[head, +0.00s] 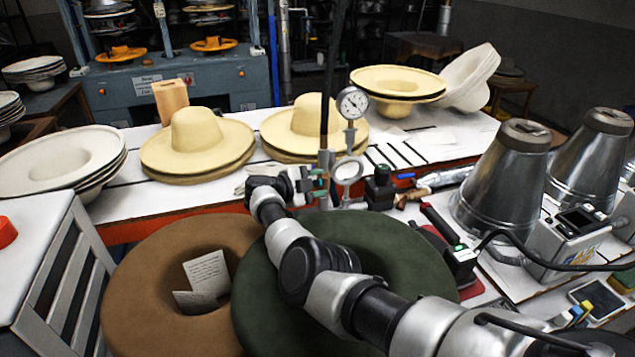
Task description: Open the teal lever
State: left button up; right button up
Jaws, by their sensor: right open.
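A small teal lever (319,192) shows on the upright metal pipe fitting below the round pressure gauge (352,102). My right arm reaches in from the lower right across the green hat. My right gripper (306,186) is open at the left side of the fitting, close to the teal lever. It partly covers the lever, and I cannot tell whether the fingers touch it. My left gripper is not in view.
A brown hat (135,290) with paper in its hollow and a dark green hat (410,265) lie in front. Straw hats (200,140) stand on the white table behind. Metal cones (505,175), a black valve block (380,187) and cables crowd the right.

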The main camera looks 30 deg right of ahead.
jog(key=shift+d, duration=0.2)
jog(key=shift+c, duration=0.2)
grip_shut()
jog(key=n+b, duration=0.1)
jog(key=b, duration=0.2)
jog(key=w+n+g+b, duration=0.1)
jog(key=b, duration=0.2)
jog(key=r+y+b, duration=0.1)
jog(key=b, duration=0.2)
jog(key=shift+w+d+r+n+g, duration=0.1)
jog(key=shift+w+d+n+g, duration=0.1)
jog(key=shift+w+n+g, duration=0.15)
jog(key=shift+r+b, duration=0.25)
jog(key=shift+b, duration=0.1)
jog(key=shift+w, duration=0.1)
jog(key=shift+o, duration=0.2)
grip_release()
jog(key=shift+r, duration=0.1)
